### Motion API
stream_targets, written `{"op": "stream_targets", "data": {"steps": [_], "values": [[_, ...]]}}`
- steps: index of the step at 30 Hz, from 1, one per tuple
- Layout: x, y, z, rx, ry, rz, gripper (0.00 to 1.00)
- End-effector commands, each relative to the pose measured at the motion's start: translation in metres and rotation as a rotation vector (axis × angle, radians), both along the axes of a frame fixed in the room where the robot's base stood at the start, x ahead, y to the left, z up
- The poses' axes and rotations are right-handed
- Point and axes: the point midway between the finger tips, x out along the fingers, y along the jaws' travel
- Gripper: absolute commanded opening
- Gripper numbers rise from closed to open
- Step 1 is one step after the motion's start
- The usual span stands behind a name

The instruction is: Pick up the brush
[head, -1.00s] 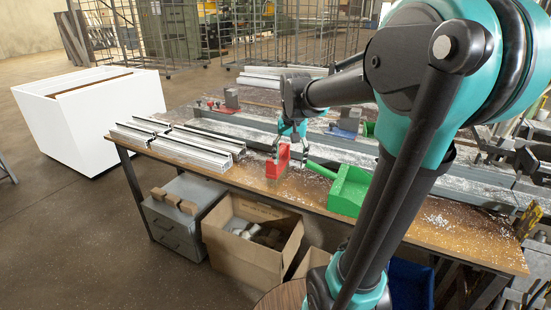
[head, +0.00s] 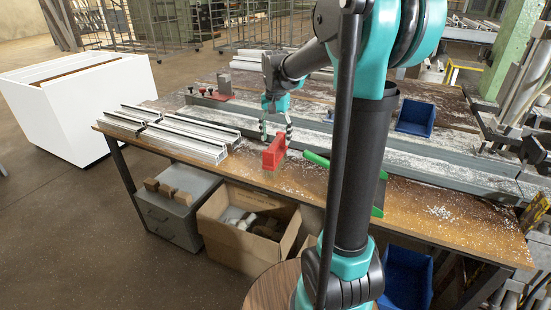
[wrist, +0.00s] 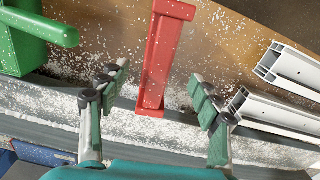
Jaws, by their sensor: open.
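A red, narrow block-like piece (head: 274,152) stands near the bench's front edge; it seems to be the brush, but I see no bristles. In the wrist view the red piece (wrist: 163,60) runs from the top edge to the middle. My gripper (head: 277,130) is over it in the head view. In the wrist view my gripper (wrist: 160,85) is open, one finger on each side of the red piece, with gaps on both sides. A green dustpan-like thing (wrist: 20,42) with a round handle lies to its left there. In the head view it is mostly hidden by my arm.
Aluminium profiles (head: 190,138) lie on the bench (head: 440,212), left of the red piece. Long grey rails (head: 230,120) cross behind it, dusted with white chips. A blue bin (head: 415,119) stands at the back. A cardboard box (head: 240,245) and grey cabinet (head: 175,205) are below.

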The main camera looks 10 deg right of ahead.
Motion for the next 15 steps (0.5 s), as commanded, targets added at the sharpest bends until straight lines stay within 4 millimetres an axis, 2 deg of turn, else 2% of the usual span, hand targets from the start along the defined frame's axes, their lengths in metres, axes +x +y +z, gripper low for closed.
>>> {"op": "stream_targets", "data": {"steps": [8, 15], "values": [[-0.001, 0.000, -0.020, 0.000, 0.000, 0.000, 0.64], [-0.004, 0.001, -0.053, 0.000, 0.000, 0.000, 0.64]]}}
